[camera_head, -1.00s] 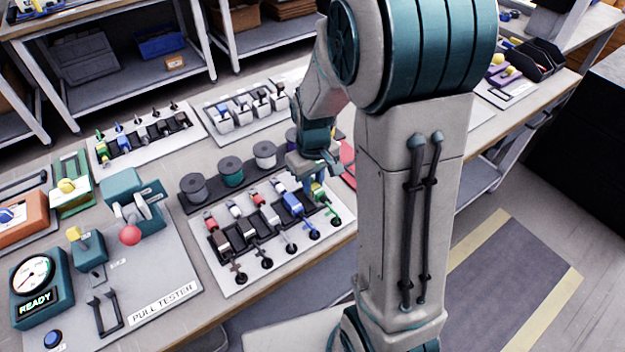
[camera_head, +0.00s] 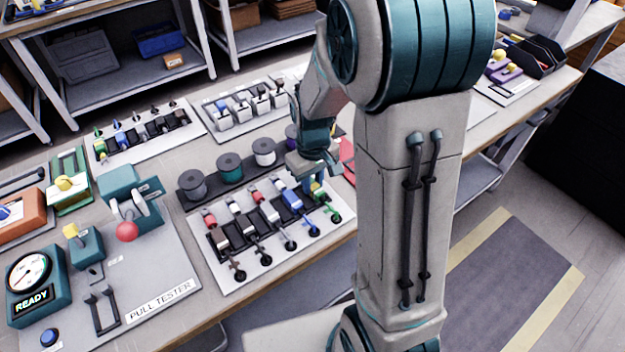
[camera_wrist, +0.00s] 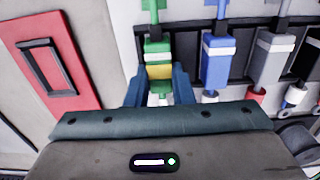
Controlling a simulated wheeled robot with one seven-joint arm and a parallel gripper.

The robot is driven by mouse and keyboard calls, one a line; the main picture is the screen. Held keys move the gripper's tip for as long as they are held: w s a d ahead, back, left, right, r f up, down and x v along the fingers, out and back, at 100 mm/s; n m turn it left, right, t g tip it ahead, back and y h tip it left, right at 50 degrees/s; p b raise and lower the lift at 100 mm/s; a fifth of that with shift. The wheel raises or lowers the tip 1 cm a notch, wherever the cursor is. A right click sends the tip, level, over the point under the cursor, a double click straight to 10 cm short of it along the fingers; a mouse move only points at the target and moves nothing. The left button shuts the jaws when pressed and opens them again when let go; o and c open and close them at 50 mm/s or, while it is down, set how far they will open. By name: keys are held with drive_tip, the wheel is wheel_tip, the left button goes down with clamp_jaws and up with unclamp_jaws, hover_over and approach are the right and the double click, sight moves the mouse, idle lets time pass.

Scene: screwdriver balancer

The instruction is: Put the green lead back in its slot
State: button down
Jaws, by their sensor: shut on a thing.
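The green lead (camera_wrist: 157,49) has a green body with a white band and a yellow band. In the wrist view it lies in line with the left end slot of the black rack (camera_wrist: 188,38), beside the blue lead. I cannot tell whether it is fully seated. My gripper (camera_wrist: 160,88) is shut on the lead around its yellow end. In the head view my gripper (camera_head: 316,176) is low over the right end of the lead board (camera_head: 232,283). There the green lead (camera_head: 331,209) shows below the fingers, partly hidden by them.
The blue lead (camera_wrist: 216,58) and a grey lead (camera_wrist: 272,58) sit close beside the green one. Wire spools (camera_head: 230,168) stand behind the board. The pull tester (camera_head: 150,250) is to the left.

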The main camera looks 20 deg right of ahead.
drive_tip(key=c, duration=1.2)
unclamp_jaws()
wheel_tip(320, 180, up, 14)
drive_tip(key=shift+f+p, duration=0.1)
drive_tip(key=shift+p, duration=0.45)
drive_tip(key=shift+s, duration=0.1)
drive_tip(key=s+r+m+t+p, duration=0.1)
drive_tip(key=s, duration=0.3)
drive_tip(key=s+r+m+t, duration=0.1)
drive_tip(key=s, duration=0.3)
drive_tip(key=s+r+m+p, duration=0.1)
drive_tip(key=s, duration=0.4)
drive_tip(key=shift+a+r+m+t+p, duration=0.1)
drive_tip(key=shift+r+m+t+p, duration=0.2)
drive_tip(key=shift+t+p, duration=0.1)
